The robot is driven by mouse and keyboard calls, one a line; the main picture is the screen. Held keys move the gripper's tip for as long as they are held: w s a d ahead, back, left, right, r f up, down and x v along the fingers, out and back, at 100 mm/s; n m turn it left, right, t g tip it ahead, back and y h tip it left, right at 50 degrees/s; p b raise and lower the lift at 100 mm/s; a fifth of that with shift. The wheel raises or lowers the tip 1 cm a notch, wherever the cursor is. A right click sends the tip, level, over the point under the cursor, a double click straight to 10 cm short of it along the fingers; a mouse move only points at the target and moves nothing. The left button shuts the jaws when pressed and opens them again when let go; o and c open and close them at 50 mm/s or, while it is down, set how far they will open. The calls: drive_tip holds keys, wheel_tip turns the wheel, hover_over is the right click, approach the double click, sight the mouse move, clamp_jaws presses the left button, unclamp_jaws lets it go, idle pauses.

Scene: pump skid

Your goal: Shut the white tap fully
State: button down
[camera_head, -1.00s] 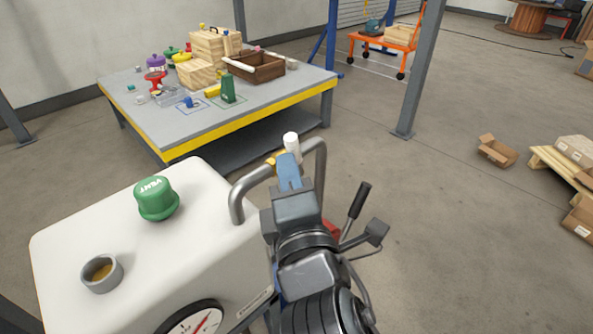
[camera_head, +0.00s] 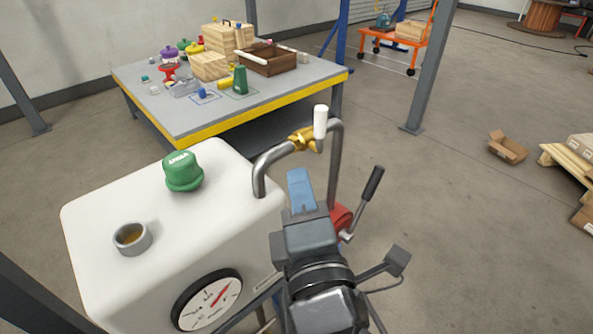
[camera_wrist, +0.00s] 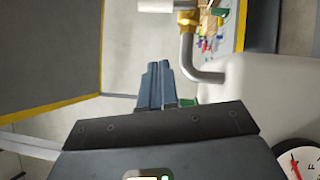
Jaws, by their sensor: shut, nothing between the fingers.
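The white tap (camera_head: 320,121) is a short white handle on a brass valve body (camera_head: 303,139), set in a grey bent pipe (camera_head: 268,164) above the white tank. In the camera_head view the handle points upward. In the wrist view the handle (camera_wrist: 155,6) shows at the top edge, beside the brass body (camera_wrist: 186,17). My gripper (camera_head: 298,176) is below and a little left of the handle, apart from it, with its blue fingers together and empty. The fingers also show in the wrist view (camera_wrist: 158,68), short of the handle.
The white tank (camera_head: 120,195) carries a green cap (camera_head: 182,171), an open filler neck (camera_head: 132,239) and a gauge (camera_head: 207,301). A red part with a black-gripped lever (camera_head: 373,184) stands right of my gripper. A cluttered workbench (camera_head: 187,122) is behind.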

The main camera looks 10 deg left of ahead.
drive_tip(key=shift+b+v, duration=0.35)
drive_tip(key=shift+v, duration=2.25)
drive_tip(key=shift+r, duration=0.15)
drive_tip(key=s+d+f+m+g+h, duration=0.2)
drive_tip(key=s+d+f+m, duration=0.9)
drive_tip(key=s+d, duration=0.15)
drive_tip(key=s+d+m+g+h, duration=0.1)
drive_tip(key=s+d+m+h, duration=0.3)
drive_tip(key=s+d+m, duration=0.8)
drive_tip(key=s, duration=0.3)
drive_tip(key=shift+s+m+g, duration=0.3)
drive_tip(key=shift+s+m, duration=0.1)
